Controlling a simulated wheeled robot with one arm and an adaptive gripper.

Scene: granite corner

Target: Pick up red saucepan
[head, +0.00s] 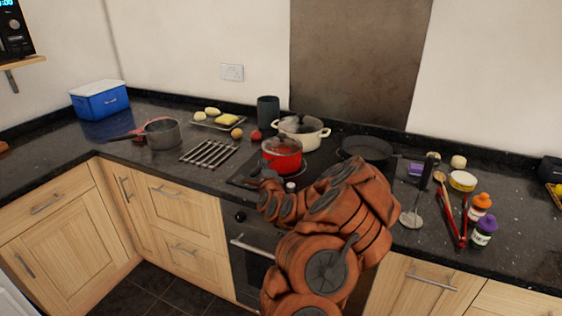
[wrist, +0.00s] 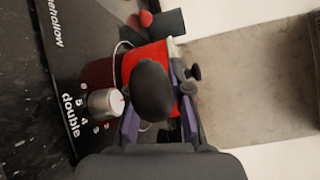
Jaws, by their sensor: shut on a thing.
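The red saucepan (head: 282,158) is at the front of the black hob in the head view, with a glass lid on top. In the wrist view its red side (wrist: 130,64) shows beyond a dark rounded handle (wrist: 153,92). My gripper (head: 266,180) is at the near side of the saucepan, and its purple-padded fingers (wrist: 160,122) are shut on the handle. The handle hides much of the saucepan in the wrist view. I cannot tell whether the saucepan is lifted off the hob.
A cream pot (head: 313,140) stands close behind the saucepan, and a dark pan (head: 368,150) to its right. A metal rack (head: 209,153) and a grey saucepan (head: 163,136) are to the left. A silver knob (wrist: 104,103) is near my fingers.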

